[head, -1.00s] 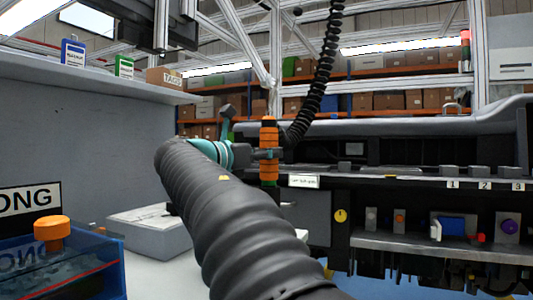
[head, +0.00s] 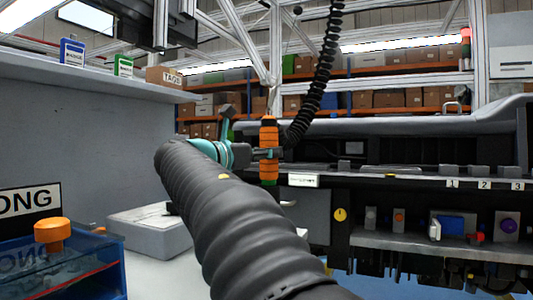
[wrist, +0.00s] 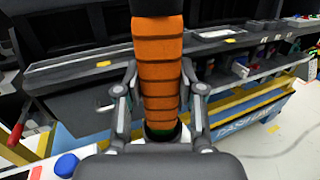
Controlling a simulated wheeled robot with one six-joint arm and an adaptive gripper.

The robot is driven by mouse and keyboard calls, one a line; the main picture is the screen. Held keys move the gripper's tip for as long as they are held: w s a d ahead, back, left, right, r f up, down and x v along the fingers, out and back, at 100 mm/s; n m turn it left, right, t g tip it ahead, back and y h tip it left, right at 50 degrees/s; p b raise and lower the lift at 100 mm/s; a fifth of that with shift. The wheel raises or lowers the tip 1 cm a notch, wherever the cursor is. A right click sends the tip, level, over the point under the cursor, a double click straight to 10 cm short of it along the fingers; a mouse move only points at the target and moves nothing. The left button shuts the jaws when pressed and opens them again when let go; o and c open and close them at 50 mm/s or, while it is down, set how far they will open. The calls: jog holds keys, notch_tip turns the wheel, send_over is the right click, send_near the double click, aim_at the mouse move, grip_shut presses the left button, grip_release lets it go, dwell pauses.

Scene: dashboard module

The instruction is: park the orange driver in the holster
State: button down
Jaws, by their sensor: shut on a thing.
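The wrist view shows the driver's ribbed orange body (wrist: 161,75) between the two fingers of my gripper (wrist: 161,100), one on each side. The driver's lower end is mostly hidden behind my gripper there. I cannot pick out the holster with certainty in either view.
The dashboard module (head: 410,172) fills the right side, with numbered spots and several small parts on a lower shelf. A blue bin (head: 110,275) with an orange-capped thing (head: 52,230) stands at lower left. A grey box (head: 150,236) sits beyond it.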

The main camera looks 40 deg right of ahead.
jog(key=shift+f, duration=0.1)
jog(key=c, duration=0.6)
grip_release()
jog(key=shift+c, duration=0.2)
jog(key=s+a, duration=0.1)
jog(key=a, duration=1.1)
jog(key=shift+s+f, duration=0.25)
jog(key=shift+s, duration=0.15)
